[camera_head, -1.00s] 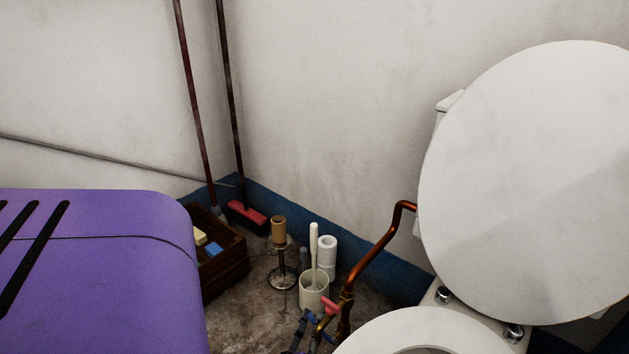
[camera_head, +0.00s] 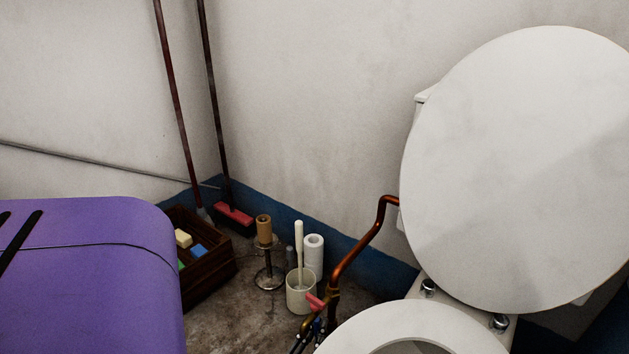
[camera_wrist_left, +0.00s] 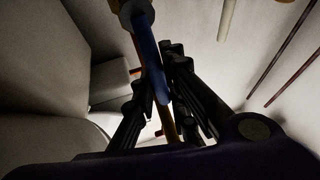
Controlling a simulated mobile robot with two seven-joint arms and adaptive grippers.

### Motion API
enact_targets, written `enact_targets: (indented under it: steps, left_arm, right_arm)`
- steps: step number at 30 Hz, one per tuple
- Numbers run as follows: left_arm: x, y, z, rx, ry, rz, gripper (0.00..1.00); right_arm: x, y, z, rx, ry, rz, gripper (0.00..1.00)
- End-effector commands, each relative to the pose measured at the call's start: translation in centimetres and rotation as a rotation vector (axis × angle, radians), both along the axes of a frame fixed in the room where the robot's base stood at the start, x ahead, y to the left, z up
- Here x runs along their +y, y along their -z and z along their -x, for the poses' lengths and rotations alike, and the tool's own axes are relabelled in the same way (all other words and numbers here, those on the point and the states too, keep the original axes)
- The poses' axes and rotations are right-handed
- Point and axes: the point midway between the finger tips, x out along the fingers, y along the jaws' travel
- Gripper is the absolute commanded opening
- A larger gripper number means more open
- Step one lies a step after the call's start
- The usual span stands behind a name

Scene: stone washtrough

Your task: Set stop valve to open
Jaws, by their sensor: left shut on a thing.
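The stop valve (camera_head: 331,300) is on the copper pipe beside the toilet, low in the head view. A red handle part (camera_head: 315,302) shows at it, with small blue bits below. My left gripper (camera_head: 307,338) is at the valve, mostly cut off by the frame bottom and the toilet rim. My right gripper is not in view.
The toilet bowl (camera_head: 405,325) and raised lid (camera_head: 515,165) stand close on the right. A brush holder (camera_head: 300,294), paper rolls (camera_head: 314,252), a roll stand (camera_head: 268,278) and a wooden crate (camera_head: 207,272) stand behind and left. Bare floor (camera_head: 235,318) lies in front.

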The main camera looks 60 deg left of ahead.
Motion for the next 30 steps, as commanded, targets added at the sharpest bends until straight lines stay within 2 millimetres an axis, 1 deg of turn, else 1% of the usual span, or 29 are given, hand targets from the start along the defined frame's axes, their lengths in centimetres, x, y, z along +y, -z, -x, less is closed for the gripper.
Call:
enact_targets:
  steps: [8, 21, 22, 26, 30]
  left_arm:
    - [-0.32, 0.15, 0.05, 0.024, -0.001, -0.063, 0.0]
    - [-0.45, 0.13, 0.04, 0.027, 0.0, -0.073, 0.0]
    - [-0.45, 0.13, 0.04, 0.027, 0.0, -0.073, 0.15]
    - [-0.45, 0.11, 0.0, 0.026, 0.0, -0.071, 0.31]
    - [-0.42, 0.06, -0.06, 0.024, 0.0, -0.071, 0.31]
  right_arm:
    - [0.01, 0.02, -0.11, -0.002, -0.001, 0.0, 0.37]
    - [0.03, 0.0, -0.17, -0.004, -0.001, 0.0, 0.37]
    - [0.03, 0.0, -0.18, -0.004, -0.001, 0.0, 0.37]
    - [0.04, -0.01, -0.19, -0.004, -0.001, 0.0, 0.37]
    - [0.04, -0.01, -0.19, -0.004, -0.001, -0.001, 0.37]
